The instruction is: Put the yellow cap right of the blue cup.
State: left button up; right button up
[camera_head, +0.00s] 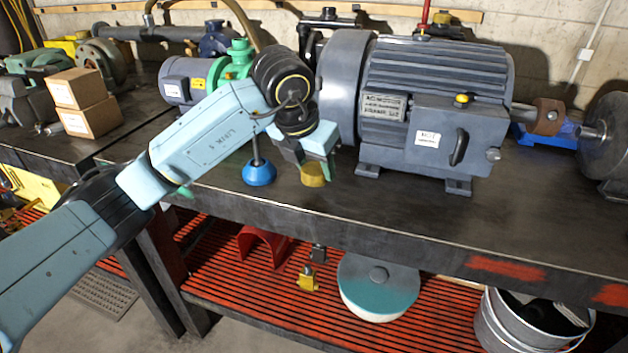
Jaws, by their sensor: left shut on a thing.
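The yellow cap (312,174) is between the fingertips of my left gripper (314,165), low over the bench top and to the right of the blue cup. The gripper is shut on the cap and points down. I cannot tell whether the cap touches the bench. The blue cup (259,173) stands on the bench with a dark stem rising from it, a short gap left of the cap. My left wrist partly covers the area above the cup. My right gripper is not in view.
A large grey motor (430,110) stands just right of the gripper. A smaller motor with a green pump (235,65) is behind my left arm. The dark bench (330,215) is clear along its front edge. Two cardboard boxes (88,118) sit on the left bench.

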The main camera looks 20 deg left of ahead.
aim_at(311, 171)
pick_arm(q)
notch_tip(311, 171, down, 3)
jog(key=shift+r, duration=0.1)
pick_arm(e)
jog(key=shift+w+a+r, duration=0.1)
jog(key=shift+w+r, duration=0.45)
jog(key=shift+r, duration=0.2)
pick_arm(q)
jog(key=shift+f+b, duration=0.25)
jog(key=shift+b, duration=0.05)
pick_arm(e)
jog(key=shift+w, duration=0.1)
pick_arm(q)
jog(key=o, duration=0.9)
jog(key=shift+o, duration=0.2)
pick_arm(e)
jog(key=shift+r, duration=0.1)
pick_arm(q)
jog(key=shift+r, duration=0.25)
jog(key=p+v, duration=0.2)
jog(key=v, duration=0.9)
jog(key=shift+r, duration=0.4)
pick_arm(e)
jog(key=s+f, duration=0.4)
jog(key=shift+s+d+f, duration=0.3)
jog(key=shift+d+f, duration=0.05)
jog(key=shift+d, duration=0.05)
pick_arm(q)
jog(key=shift+s, duration=0.15)
